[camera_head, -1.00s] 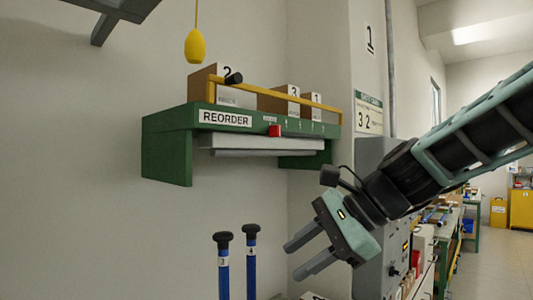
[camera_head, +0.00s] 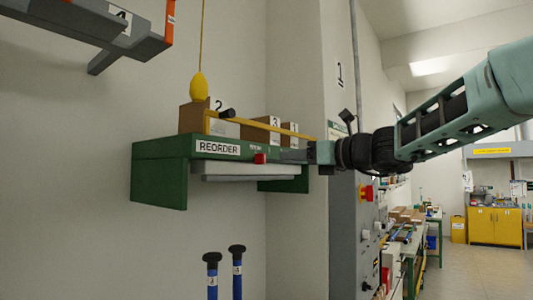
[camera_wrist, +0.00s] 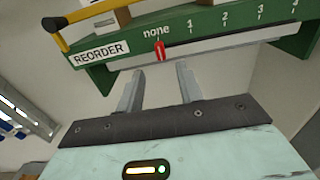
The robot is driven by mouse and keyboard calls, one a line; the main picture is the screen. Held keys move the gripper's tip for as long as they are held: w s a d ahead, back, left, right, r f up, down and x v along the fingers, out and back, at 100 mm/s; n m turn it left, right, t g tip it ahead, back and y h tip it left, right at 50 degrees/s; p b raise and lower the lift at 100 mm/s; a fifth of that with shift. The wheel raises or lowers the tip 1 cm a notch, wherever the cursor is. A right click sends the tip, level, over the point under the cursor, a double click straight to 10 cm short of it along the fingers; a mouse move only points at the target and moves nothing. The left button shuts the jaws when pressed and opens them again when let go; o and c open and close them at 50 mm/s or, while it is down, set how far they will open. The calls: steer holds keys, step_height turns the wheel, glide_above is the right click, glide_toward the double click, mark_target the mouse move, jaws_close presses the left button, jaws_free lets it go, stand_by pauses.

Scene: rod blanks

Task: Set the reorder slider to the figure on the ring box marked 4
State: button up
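The red reorder slider (camera_head: 260,158) sits on the front edge of the green shelf (camera_head: 160,172) marked REORDER. In the wrist view the slider (camera_wrist: 159,50) stands at "none", left of the figures 1 to 4. My gripper (camera_head: 284,156) is level with the shelf edge, just right of the slider. In the wrist view my gripper (camera_wrist: 160,68) is open and empty, its fingers spread either side of the slider's line, with the slider just beyond the tips. I cannot tell whether they touch. No box marked 4 can be made out.
Boxes marked 2 (camera_head: 193,118), 3 (camera_head: 262,129) and 1 (camera_head: 289,134) stand on the shelf behind a yellow bar (camera_head: 265,125). A yellow pendant (camera_head: 199,87) hangs in front. Two black-topped blue rods (camera_head: 212,273) stand below. A grey control cabinet (camera_head: 343,235) is at right.

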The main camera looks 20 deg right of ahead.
mark_target(265, 157)
steer(key=p+x, duration=0.2)
steer(key=x, duration=0.6)
steer(key=shift+w+a, duration=0.25)
steer(key=shift+w, duration=0.05)
jaws_close()
